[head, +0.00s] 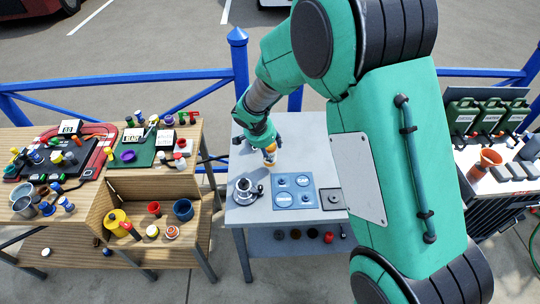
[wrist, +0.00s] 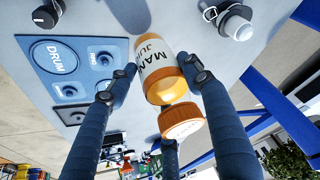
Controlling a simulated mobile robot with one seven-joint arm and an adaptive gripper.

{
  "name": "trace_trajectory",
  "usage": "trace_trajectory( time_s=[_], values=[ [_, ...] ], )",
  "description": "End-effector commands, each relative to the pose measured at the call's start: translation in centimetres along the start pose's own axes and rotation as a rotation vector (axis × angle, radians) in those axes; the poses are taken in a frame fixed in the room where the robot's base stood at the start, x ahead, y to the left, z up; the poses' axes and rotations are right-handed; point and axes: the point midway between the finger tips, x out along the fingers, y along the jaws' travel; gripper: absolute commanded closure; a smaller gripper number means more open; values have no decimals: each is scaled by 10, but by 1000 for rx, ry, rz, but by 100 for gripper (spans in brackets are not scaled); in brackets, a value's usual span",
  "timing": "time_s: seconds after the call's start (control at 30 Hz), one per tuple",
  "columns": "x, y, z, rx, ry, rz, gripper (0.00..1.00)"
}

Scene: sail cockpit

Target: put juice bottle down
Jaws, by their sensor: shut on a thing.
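The juice bottle (wrist: 157,68) is orange with a white label and an orange cap (wrist: 181,121). My gripper (wrist: 160,76) is shut on it, with a dark finger on each side of the bottle. In the head view my gripper (head: 268,146) is over the back middle of the grey table (head: 290,140), and the bottle (head: 270,158) shows small below it. I cannot tell whether the bottle's base touches the table top.
A blue mat (head: 296,205) with round marked spots lies in front of the bottle. A dark square plate (head: 334,199) is right of the mat. A blue railing (head: 240,70) runs behind.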

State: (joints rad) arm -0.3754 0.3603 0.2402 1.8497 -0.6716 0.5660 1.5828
Motion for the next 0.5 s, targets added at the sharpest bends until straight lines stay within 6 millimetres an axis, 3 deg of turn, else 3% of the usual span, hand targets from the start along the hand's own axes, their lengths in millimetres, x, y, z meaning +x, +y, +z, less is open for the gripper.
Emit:
trace_trajectory(
  time_s=[0.3,0.5],
  values=[
    [28,0,12,-1,-1,0,85],
    [31,0,13,0,0,-1,85]
  ],
)
